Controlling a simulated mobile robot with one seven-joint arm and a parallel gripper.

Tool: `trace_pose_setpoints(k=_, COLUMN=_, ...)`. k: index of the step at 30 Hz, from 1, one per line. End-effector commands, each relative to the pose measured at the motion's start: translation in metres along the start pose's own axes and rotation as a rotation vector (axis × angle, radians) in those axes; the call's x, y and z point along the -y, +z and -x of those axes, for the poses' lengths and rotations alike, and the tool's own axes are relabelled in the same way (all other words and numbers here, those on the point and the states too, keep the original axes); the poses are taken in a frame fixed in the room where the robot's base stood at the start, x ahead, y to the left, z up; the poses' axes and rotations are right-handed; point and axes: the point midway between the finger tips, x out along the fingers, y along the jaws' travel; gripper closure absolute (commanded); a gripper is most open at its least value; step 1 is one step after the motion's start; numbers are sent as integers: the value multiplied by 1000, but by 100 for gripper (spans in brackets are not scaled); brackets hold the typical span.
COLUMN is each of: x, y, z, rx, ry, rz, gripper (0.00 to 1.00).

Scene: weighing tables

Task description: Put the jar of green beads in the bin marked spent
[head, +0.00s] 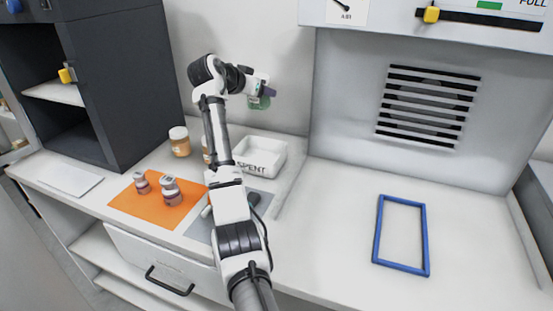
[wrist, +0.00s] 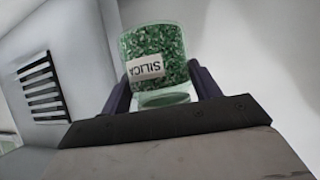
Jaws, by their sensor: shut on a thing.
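The jar of green beads (wrist: 168,50) is held between the fingers of my gripper (wrist: 158,88) in the wrist view. It is clear, full of green beads, and has a white label reading SILICA. In the head view the jar (head: 259,103) shows small and greenish at my gripper (head: 268,93), raised in front of the back wall. The white bin marked SPENT (head: 268,146) stands on the bench below the gripper and looks empty where its inside shows. My arm hides part of its left side.
Two small jars (head: 171,191) stand on an orange mat (head: 126,205). An amber jar with a white lid (head: 180,141) stands behind, another partly hidden by my arm. A grey mat (head: 200,231) lies under my arm. A blue frame (head: 425,240) lies on the right bench, otherwise clear.

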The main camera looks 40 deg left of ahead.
Motion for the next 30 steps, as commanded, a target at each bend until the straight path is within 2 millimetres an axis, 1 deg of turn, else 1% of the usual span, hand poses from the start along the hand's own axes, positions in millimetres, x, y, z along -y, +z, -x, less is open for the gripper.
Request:
trace_pose_setpoints(k=5, x=0, y=35, z=-19, rx=3, ry=1, rz=4, gripper=68)
trace_pose_setpoints(k=12, x=0, y=91, z=-49, rx=3, ry=1, rz=4, gripper=68)
trace_pose_setpoints(k=15, x=0, y=110, z=-59, rx=2, ry=0, rz=3, gripper=68)
trace_pose_setpoints(k=18, x=0, y=123, z=-67, rx=1, ry=-1, rz=2, gripper=68)
trace_pose_setpoints(k=26, x=0, y=142, z=-77, rx=1, ry=0, rz=2, gripper=68)
trace_pose_setpoints(k=30, x=0, y=160, z=-87, rx=1, ry=0, rz=3, gripper=68)
